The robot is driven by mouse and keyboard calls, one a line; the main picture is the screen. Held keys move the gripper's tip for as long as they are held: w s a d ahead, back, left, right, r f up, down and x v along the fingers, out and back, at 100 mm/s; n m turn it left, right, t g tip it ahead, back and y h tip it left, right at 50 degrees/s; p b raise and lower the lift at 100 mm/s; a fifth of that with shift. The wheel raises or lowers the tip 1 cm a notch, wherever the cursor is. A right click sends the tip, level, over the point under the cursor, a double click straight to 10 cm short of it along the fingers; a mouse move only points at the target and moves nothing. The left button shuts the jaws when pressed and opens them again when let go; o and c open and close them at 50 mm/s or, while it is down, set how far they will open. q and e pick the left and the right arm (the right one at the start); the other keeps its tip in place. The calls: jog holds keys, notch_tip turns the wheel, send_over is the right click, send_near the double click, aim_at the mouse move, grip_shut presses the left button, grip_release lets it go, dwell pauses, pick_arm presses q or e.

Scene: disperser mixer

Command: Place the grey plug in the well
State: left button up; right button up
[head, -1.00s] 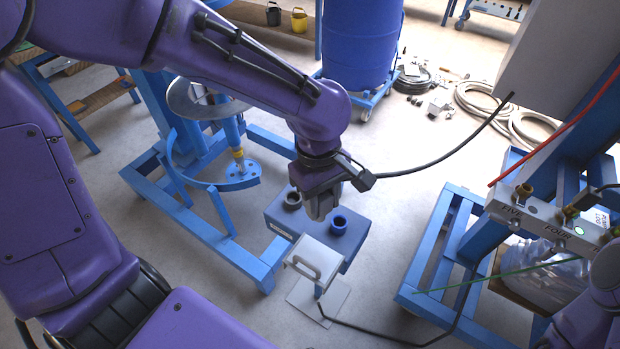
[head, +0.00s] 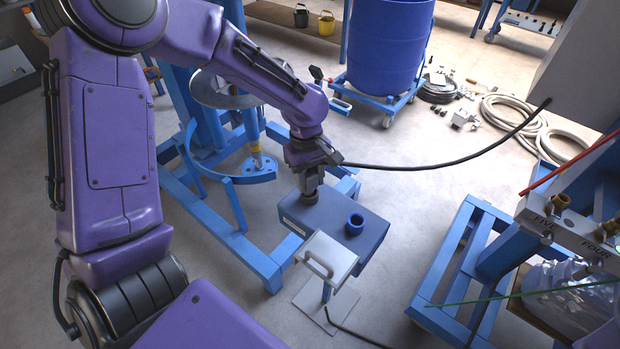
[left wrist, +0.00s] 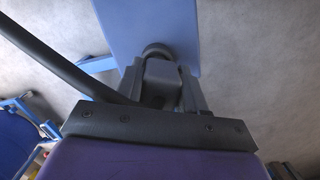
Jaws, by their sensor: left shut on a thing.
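A dark grey ring-like piece, the grey plug (head: 310,199), is at the rear left of the top of a blue box. My left gripper (head: 311,185) points down at it from above and is shut on it. In the left wrist view the dark round piece (left wrist: 157,48) shows just beyond the fingers (left wrist: 163,88), which partly hide it. Whether it still touches the box top is unclear. A blue ring-shaped piece (head: 355,224) stands apart on the same box. I cannot tell which opening is the well. My right gripper is out of view.
The blue box (head: 337,238) has a light plate with a handle (head: 330,257) at its front. A blue stand (head: 242,250) is left, a frame with labelled valves (head: 560,222) right. A black cable (head: 450,160) crosses right. A blue barrel (head: 388,45) stands behind.

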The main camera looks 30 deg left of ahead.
pick_arm(q)
jog(key=shift+f, duration=0.4)
jog(key=shift+w+a+f, duration=0.1)
jog(key=shift+w+f, duration=0.1)
jog(key=shift+w, duration=0.05)
jog(key=shift+s, duration=0.1)
jog(key=o, duration=1.2)
jog(key=r, duration=0.8)
jog(key=a+r, duration=0.1)
jog(key=r, duration=0.3)
jog(key=shift+w+r, duration=0.1)
jog(key=shift+w, duration=0.2)
